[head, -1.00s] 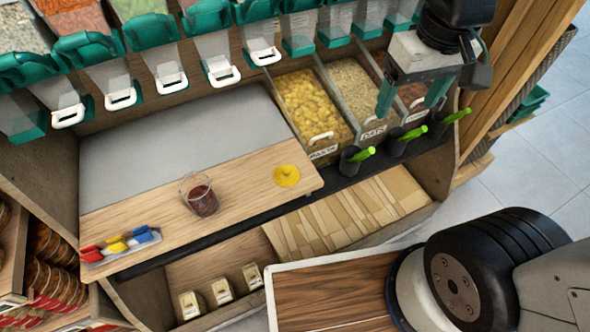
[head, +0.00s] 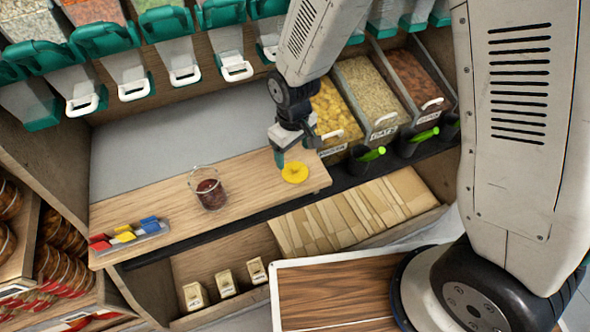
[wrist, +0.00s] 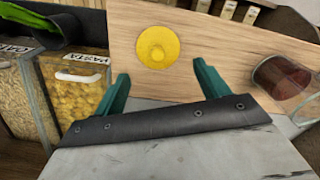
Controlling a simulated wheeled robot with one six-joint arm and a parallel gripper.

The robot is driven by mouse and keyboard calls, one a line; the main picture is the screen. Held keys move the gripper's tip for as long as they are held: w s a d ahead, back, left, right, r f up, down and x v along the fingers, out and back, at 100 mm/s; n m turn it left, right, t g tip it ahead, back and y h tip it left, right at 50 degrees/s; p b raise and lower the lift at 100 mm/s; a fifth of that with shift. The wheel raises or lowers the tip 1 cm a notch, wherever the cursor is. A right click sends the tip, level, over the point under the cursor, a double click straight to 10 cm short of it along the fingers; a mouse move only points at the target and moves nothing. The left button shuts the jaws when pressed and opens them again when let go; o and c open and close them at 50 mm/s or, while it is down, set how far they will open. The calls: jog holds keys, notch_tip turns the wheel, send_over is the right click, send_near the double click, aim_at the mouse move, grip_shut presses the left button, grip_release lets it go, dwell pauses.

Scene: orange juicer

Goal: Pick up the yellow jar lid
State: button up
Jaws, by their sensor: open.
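The yellow jar lid (head: 295,172) is a round disc with a raised knob, lying on the right end of the wooden shelf board (head: 160,203). It also shows in the wrist view (wrist: 158,47), beyond my fingertips and slightly left of the middle between them. My gripper (head: 282,158) is just beside the lid, on its left and toward the back in the head view. In the wrist view its two teal fingers (wrist: 162,75) are spread apart with nothing between them.
A glass jar with dark red contents (head: 211,194) stands left of the lid. It shows close to the right finger in the wrist view (wrist: 285,78). The pasta bin (head: 335,115) is behind right. A tray with coloured items (head: 128,236) is at the board's left end.

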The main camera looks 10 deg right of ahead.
aim_at(295, 167)
jog(key=f, duration=0.6)
jog(key=shift+d+f, duration=0.2)
jog(key=shift+f, duration=0.15)
jog(key=c, duration=1.2)
jog(key=shift+o, duration=0.2)
jog(key=shift+s, duration=0.1)
